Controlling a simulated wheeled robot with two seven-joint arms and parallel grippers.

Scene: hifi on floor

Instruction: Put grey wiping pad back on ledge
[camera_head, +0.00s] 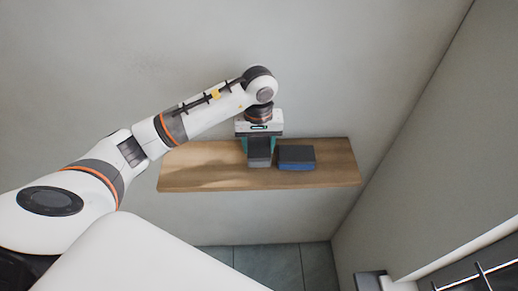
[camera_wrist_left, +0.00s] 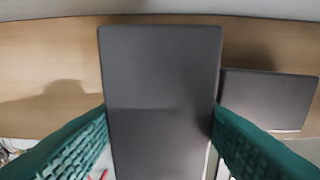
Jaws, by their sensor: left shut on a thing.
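The grey wiping pad (camera_head: 259,158) is between the teal fingers of my left gripper (camera_head: 259,147), which is shut on it over the wooden ledge (camera_head: 205,175). In the left wrist view the pad (camera_wrist_left: 160,70) fills the middle, with a finger on each side. I cannot tell whether its underside touches the ledge or hangs just above it. My right gripper is not in view.
A second block, dark on top with a blue side (camera_head: 297,165), lies on the ledge just right of the held pad. The ledge is bare to the left and at its right end. A grey wall (camera_head: 430,150) stands at the right.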

